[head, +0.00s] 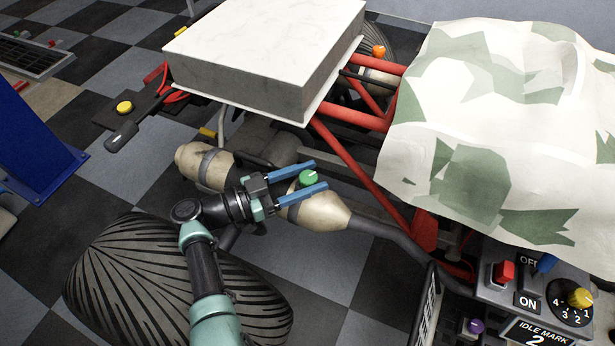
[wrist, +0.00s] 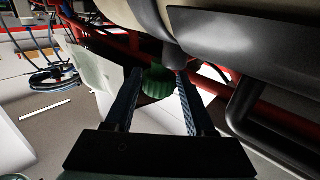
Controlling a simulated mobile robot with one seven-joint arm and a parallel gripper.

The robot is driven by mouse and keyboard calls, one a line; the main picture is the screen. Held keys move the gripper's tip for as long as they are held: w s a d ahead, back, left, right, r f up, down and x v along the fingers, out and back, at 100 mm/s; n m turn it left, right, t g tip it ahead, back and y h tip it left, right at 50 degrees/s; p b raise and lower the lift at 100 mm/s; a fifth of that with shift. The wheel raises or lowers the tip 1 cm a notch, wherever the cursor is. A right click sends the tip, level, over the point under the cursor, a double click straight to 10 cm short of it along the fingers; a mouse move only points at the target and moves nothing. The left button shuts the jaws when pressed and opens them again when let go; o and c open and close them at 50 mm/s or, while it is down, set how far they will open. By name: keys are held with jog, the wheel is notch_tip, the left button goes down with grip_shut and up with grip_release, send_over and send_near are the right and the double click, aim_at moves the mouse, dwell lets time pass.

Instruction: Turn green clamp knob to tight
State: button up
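The green clamp knob (head: 309,178) sits on the beige exhaust canister (head: 322,208) beside the red frame. A small white mark shows on its top. My gripper (head: 307,179) is open, with its two blue fingers on either side of the knob in the head view. In the wrist view, the ribbed green knob (wrist: 157,82) shows between the fingertips (wrist: 159,75), with gaps on both sides. I cannot tell whether either finger touches it.
A red frame tube (head: 355,170) runs just right of the knob. A large white block (head: 265,50) stands behind, and a camouflage cover (head: 480,110) lies at the right. A control box (head: 545,290) with switches is at the lower right. A ribbed tyre (head: 150,285) lies below my arm.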

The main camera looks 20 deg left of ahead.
aim_at(308, 176)
jog(key=shift+o, duration=1.1)
notch_tip(308, 176, up, 10)
jog(key=p, duration=0.5)
